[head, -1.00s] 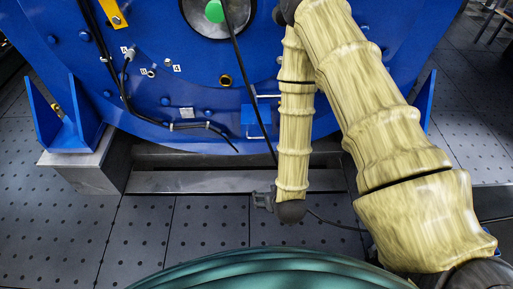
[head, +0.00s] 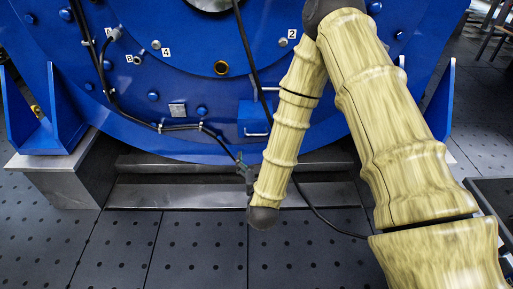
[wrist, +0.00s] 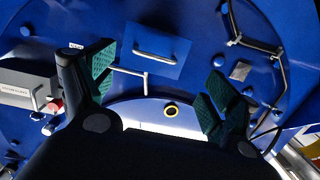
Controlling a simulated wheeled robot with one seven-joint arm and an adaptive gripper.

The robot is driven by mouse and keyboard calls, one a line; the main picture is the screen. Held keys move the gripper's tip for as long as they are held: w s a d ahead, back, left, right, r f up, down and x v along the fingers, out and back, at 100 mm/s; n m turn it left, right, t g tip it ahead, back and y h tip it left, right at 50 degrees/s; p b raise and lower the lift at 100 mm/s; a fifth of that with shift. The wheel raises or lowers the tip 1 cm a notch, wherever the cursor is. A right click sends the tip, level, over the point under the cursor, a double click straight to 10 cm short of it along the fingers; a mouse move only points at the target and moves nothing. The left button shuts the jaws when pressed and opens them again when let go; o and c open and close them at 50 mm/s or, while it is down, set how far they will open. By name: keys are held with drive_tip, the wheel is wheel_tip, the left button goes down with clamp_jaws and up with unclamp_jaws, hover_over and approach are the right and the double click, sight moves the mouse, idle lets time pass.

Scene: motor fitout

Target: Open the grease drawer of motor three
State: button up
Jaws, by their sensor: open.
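The blue motor fills the upper head view. A small blue drawer (head: 254,112) with a thin silver handle (head: 257,134) sits low on its face, partly behind the black cable. In the wrist view the drawer front (wrist: 156,62) and its handle (wrist: 154,43) lie ahead, between the fingers in the picture. I cannot tell whether the drawer is pulled out at all. My gripper (wrist: 160,80) is open, its green-padded fingers apart with nothing between them. In the head view my gripper (head: 244,173) shows small and dark below the drawer, apart from it; its fingers are unclear.
A bent silver rod (wrist: 132,72) stands beside the drawer front. A brass-ringed hole (head: 221,68), bolts and a square metal plate (head: 178,110) are near it. Black cables (head: 183,127) run across the motor face. The tiled floor (head: 200,250) in front is clear.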

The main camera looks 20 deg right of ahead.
drive_tip(key=shift+w+t+h+b, duration=0.5)
drive_tip(key=shift+w+b, duration=0.15)
drive_tip(key=shift+b, duration=0.3)
drive_tip(key=b, duration=0.4)
approach(256, 121)
drive_tip(key=w+d+f, duration=0.2)
drive_tip(key=w+f, duration=0.2)
drive_tip(key=w, duration=0.1)
drive_tip(key=shift+w+r+m, duration=0.3)
drive_tip(key=shift+w, duration=0.3)
clamp_jaws()
